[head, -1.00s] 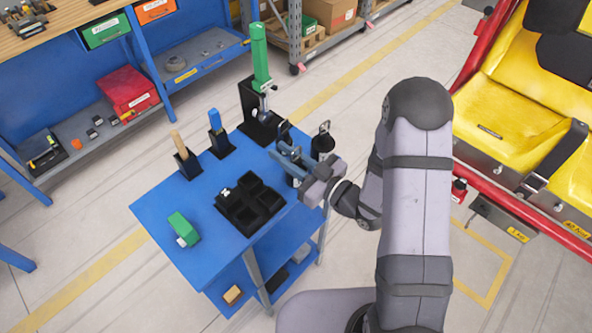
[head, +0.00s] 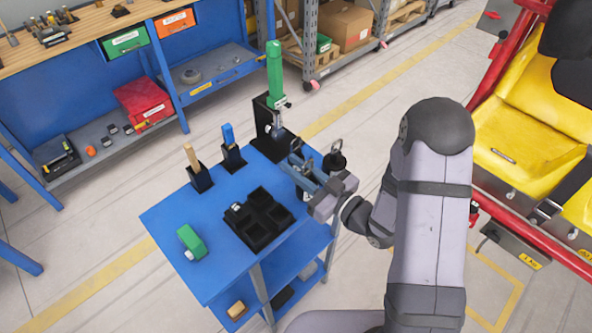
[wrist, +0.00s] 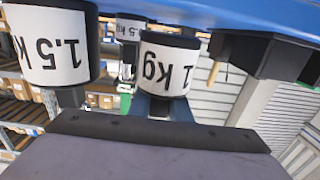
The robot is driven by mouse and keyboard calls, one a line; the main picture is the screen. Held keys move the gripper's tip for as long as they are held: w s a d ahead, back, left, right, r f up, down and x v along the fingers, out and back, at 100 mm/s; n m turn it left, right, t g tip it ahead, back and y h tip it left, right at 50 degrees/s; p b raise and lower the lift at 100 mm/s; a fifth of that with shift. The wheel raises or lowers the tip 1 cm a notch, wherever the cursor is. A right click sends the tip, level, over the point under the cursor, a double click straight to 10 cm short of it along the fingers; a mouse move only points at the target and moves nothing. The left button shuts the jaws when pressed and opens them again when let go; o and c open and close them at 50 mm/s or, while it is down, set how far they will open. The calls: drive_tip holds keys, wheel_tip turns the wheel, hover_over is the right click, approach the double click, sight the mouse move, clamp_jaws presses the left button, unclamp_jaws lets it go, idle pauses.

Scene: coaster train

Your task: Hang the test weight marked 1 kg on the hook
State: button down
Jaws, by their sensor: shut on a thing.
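My gripper (head: 304,172) is at the right rear edge of the blue cart, shut on the white-labelled 1 kg weight (wrist: 168,68). In the wrist view, which looks upside down, the fingers meet that weight at its handle end. The black 1.5 kg weight (wrist: 50,45) is close beside it on the left. A further labelled weight (wrist: 129,30) is behind, its marking unreadable. In the head view, a black weight with a ring (head: 336,161) stands just beyond my gripper. I cannot pick out the hook with certainty.
The yellow train seats (head: 515,150) with a red rail are at right. Open floor lies between.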

wheel_tip(320, 180, up, 9)
idle(0.6)
drive_tip(key=shift+f, duration=0.15)
drive_tip(key=s+d+f+p, duration=0.1)
drive_tip(key=d+f, duration=0.1)
drive_tip(key=f, duration=0.1)
drive_tip(key=s+d+f+p, duration=0.1)
drive_tip(key=d+f, duration=0.1)
drive_tip(key=f, duration=0.1)
drive_tip(key=s+d+f+p, duration=0.1)
drive_tip(key=d+f, duration=0.1)
drive_tip(key=shift+s+d+f, duration=0.1)
drive_tip(key=shift+s+f, duration=0.05)
drive_tip(key=shift+f, duration=0.25)
drive_tip(key=shift+s+d+f+p, duration=0.3)
drive_tip(key=shift+s+f+p, duration=0.1)
drive_tip(key=shift+s, duration=0.05)
drive_tip(key=s+d+f+m+t+h+b, duration=0.2)
drive_tip(key=d+f+m+t+h+b, duration=0.1)
drive_tip(key=d+f, duration=0.6)
drive_tip(key=shift+s+f+m+t+h, duration=0.2)
drive_tip(key=shift+f+m+t+h, duration=0.15)
drive_tip(key=shift+h, duration=0.35)
